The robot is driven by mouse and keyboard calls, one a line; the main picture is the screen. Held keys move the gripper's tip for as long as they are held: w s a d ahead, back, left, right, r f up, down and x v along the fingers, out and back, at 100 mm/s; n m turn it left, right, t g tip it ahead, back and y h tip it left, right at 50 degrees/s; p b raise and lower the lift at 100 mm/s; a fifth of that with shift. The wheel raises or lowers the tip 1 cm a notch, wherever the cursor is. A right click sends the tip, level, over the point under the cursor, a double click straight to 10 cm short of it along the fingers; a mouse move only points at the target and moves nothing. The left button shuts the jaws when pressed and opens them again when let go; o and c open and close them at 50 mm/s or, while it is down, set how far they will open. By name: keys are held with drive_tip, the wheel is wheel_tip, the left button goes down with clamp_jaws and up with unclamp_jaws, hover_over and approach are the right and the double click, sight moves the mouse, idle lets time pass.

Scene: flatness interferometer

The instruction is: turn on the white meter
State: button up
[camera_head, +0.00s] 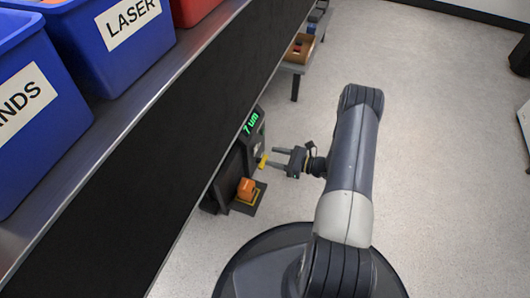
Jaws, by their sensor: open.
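A dark grey meter (258,136) with a lit green display (250,123) reading "7 um" stands beyond the edge of the shelf, partly hidden by it. No clearly white meter shows. A small yellow part (262,160) sticks out low on the meter's near side. My gripper (273,157) is open, its two fingers pointing left toward the meter and the yellow part. The fingertips are close to the yellow part; I cannot tell whether they touch it. Nothing shows between the fingers.
An orange block (246,188) sits on a dark, yellow-marked plate (250,205) below the meter. A long shelf (150,70) with blue bins (115,40) runs along the left. A box (299,48) stands farther back.

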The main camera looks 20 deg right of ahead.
sight(255, 150)
drive_tip(key=p+v, duration=0.1)
drive_tip(key=v, duration=0.4)
drive_tip(key=x, duration=0.3)
drive_tip(key=b+x, duration=0.1)
drive_tip(key=x, duration=0.3)
drive_tip(key=b+x, duration=0.1)
drive_tip(key=x, duration=0.2)
drive_tip(key=shift+w+a+r, duration=0.2)
drive_tip(key=shift+w+a, duration=0.1)
drive_tip(key=shift+a, duration=0.05)
drive_tip(key=shift+g+h+p, duration=0.3)
drive_tip(key=shift+h+p, duration=0.1)
drive_tip(key=shift+s+f, duration=0.1)
drive_tip(key=shift+f, duration=0.05)
drive_tip(key=shift+f, duration=0.1)
